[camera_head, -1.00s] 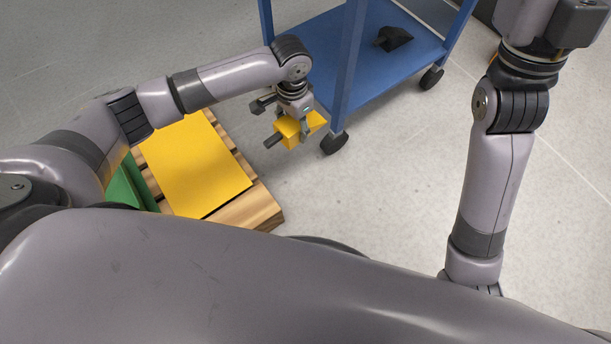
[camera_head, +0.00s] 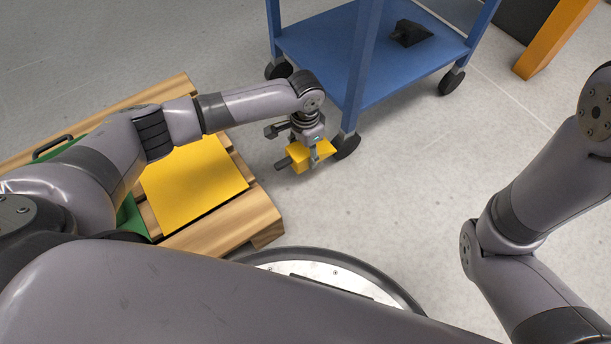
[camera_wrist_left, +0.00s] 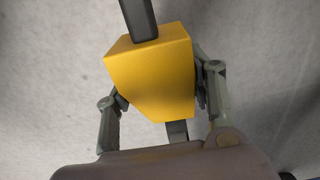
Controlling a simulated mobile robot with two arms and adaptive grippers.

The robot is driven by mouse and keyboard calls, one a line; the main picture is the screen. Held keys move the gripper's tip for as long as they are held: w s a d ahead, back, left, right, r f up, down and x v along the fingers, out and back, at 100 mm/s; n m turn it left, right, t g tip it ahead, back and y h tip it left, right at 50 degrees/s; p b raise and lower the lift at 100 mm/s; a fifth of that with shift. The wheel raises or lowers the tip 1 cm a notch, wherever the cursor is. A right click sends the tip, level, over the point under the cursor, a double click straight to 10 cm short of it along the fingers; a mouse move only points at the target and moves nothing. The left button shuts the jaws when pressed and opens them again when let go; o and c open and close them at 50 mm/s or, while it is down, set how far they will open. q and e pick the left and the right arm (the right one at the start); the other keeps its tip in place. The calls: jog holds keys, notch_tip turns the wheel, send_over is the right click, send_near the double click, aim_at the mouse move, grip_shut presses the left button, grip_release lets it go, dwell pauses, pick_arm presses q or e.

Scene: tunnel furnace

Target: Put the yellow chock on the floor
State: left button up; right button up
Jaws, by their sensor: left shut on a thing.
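The yellow chock (camera_head: 322,149) is in my left gripper (camera_head: 309,158), which is shut on it. In the left wrist view the yellow chock (camera_wrist_left: 155,75) sits between the two fingers of my left gripper (camera_wrist_left: 160,100), with a dark bar at its top and a dark piece below it. Bare grey floor (camera_head: 300,205) shows around and beneath the chock; its height above the floor is hard to tell. My right arm is at the right edge of the head view, and its gripper is out of the picture.
A blue cart (camera_head: 320,50) on black wheels stands just behind the left gripper, with a black chock (camera_head: 411,33) on its shelf. A wooden pallet (camera_head: 240,222) with a yellow panel (camera_head: 190,185) lies at left. An orange post (camera_head: 553,40) stands far right. Floor to the right is clear.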

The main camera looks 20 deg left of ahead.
aim_at(305, 176)
pick_arm(q)
notch_tip(305, 176, down, 10)
jog(key=b, duration=0.6)
jog(key=shift+r, duration=0.2)
jog(key=shift+f, duration=0.1)
jog(key=o, duration=1.6)
